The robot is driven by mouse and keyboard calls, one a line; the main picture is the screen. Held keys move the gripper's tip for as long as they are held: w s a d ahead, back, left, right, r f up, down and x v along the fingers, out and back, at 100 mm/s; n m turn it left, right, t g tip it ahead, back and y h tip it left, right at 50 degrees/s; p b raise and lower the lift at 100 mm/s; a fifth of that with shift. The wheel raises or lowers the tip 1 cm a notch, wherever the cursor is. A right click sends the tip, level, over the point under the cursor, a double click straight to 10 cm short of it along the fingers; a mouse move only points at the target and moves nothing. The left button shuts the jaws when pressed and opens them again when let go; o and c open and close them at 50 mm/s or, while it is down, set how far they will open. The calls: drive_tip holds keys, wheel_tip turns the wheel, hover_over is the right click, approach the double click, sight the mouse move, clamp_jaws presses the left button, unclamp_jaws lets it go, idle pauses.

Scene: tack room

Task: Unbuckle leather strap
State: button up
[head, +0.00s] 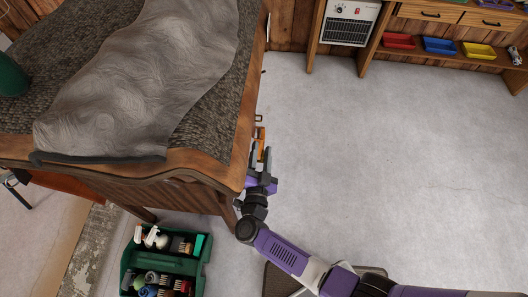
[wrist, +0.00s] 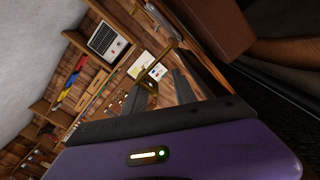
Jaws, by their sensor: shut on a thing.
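A small tan-orange strap piece (head: 261,137) hangs at the right side of the wooden table, near its front corner. My gripper (head: 262,157) is beside that table edge, with its fingers around the lower end of the piece. In the wrist view the two dark fingers of my gripper (wrist: 160,88) point away from the camera, and a thin brass-coloured frame, perhaps the buckle (wrist: 165,47), shows just beyond them. The fingers are shut on the strap piece. Whether the strap is buckled or loose cannot be told, since the fingers and the table edge hide much of it.
The wooden table (head: 200,160) carries a dark woven pad (head: 225,100) and a grey cloth (head: 150,65). A green caddy (head: 200,255) with brushes and bottles stands on the floor below. A shelf (head: 440,55) with coloured trays is at the back. The floor on the right is clear.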

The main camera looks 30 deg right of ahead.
sight(262, 159)
drive_tip(key=shift+s+d+f, duration=0.1)
drive_tip(key=shift+f, duration=0.05)
idle(0.6)
drive_tip(key=shift+s, duration=0.25)
drive_tip(key=b+v, duration=0.1)
drive_tip(key=v, duration=0.6)
drive_tip(key=shift+s+a, duration=0.1)
drive_tip(key=shift+a, duration=0.2)
